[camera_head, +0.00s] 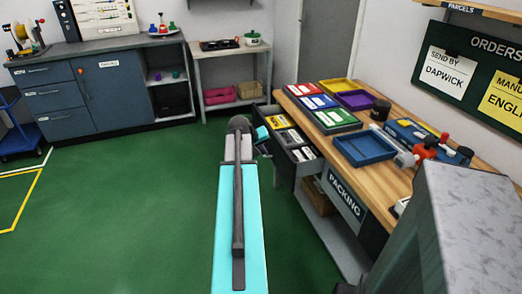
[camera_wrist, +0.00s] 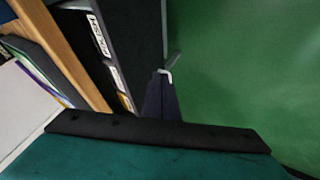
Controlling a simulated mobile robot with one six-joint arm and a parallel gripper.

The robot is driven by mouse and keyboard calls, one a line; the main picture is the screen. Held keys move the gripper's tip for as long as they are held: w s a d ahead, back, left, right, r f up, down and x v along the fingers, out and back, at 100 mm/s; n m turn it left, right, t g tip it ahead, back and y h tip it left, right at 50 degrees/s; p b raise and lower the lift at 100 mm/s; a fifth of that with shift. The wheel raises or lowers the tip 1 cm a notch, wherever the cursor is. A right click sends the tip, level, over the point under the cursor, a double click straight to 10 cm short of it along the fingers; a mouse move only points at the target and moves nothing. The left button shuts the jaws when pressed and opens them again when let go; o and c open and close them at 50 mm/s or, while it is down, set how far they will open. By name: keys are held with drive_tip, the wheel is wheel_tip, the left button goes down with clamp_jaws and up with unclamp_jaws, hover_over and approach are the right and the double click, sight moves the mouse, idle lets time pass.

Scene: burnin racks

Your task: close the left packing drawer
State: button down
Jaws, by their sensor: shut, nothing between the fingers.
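The packing bench (camera_head: 345,205) stands at the right in the head view, with a PACKING sign on its front. The left packing drawer (camera_head: 284,154) is pulled out of the bench's far end and holds yellow and white cards or packets. Its dark front panel and part of its inside (camera_wrist: 142,45) show in the wrist view. My gripper (camera_head: 265,148) is shut and empty, close to the outer side of the drawer front. In the wrist view my fingers (camera_wrist: 165,78) are beside that panel; I cannot tell whether they touch it.
On the bench top are coloured trays (camera_head: 335,119), a blue tray (camera_head: 364,149) and a blue toolbox (camera_head: 410,132). A side table (camera_head: 240,53) and a blue-grey cabinet (camera_head: 105,88) stand at the back. The green floor (camera_head: 130,190) left of the bench is clear.

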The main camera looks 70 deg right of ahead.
sight(279, 157)
drive_tip(key=s+d+f, duration=0.1)
drive_tip(key=d, duration=0.1)
drive_tip(key=s+d+f, duration=0.1)
drive_tip(key=d+f, duration=0.1)
drive_tip(key=s+d+f+p, duration=0.1)
drive_tip(key=s+d+f, duration=0.1)
drive_tip(key=shift+d+f, duration=0.15)
drive_tip(key=shift+d, duration=0.15)
